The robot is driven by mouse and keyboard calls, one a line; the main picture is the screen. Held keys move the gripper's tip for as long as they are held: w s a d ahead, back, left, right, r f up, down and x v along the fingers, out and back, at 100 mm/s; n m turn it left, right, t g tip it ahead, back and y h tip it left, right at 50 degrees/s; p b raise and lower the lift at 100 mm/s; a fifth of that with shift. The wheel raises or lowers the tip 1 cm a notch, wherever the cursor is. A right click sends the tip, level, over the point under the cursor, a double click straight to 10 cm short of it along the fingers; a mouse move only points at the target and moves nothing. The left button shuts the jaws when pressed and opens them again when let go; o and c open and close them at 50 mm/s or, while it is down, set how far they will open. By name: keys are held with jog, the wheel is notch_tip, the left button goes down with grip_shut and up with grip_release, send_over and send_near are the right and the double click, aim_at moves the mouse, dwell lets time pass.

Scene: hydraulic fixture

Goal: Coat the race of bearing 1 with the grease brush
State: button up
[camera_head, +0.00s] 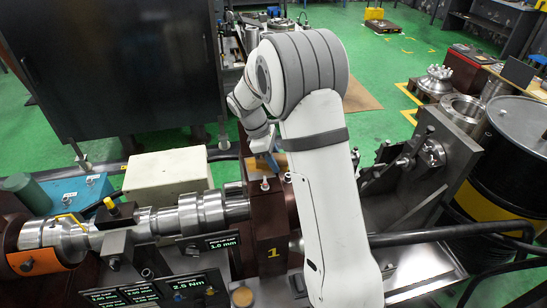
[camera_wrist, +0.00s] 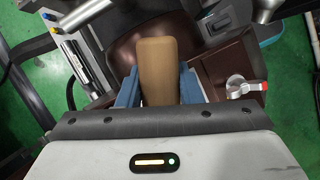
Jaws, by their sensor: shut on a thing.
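My gripper (camera_head: 262,158) is above the dark red-brown block marked 1 (camera_head: 270,232), which I take as bearing 1. In the wrist view my gripper (camera_wrist: 158,90) has its blue fingers shut on a tan, rounded handle (camera_wrist: 158,65), which looks like the grease brush. The brush's bristles are hidden. In the wrist view, dark red-brown surfaces (camera_wrist: 217,72) lie below and around the handle. The race itself is not clearly seen, and I cannot tell whether the brush touches it.
A steel shaft (camera_head: 190,215) runs left from the block. A small red-tipped metal fitting (camera_wrist: 245,88) sits on the block. A cream box (camera_head: 165,175) stands behind the shaft. Small display signs (camera_head: 192,288) stand in front. A black drum (camera_head: 510,150) is at right.

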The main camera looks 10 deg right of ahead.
aim_at(265, 173)
jog(key=shift+a+f+p, duration=0.15)
jog(key=shift+a+p, duration=0.3)
jog(key=shift+a, duration=3.35)
jog(key=shift+s, duration=0.65)
jog(key=shift+d+r, duration=0.2)
jog(key=shift+d, duration=1.25)
jog(key=shift+d+f, duration=0.1)
jog(key=shift+d, duration=2.25)
notch_tip(265, 173, up, 6)
jog(key=p, duration=0.4)
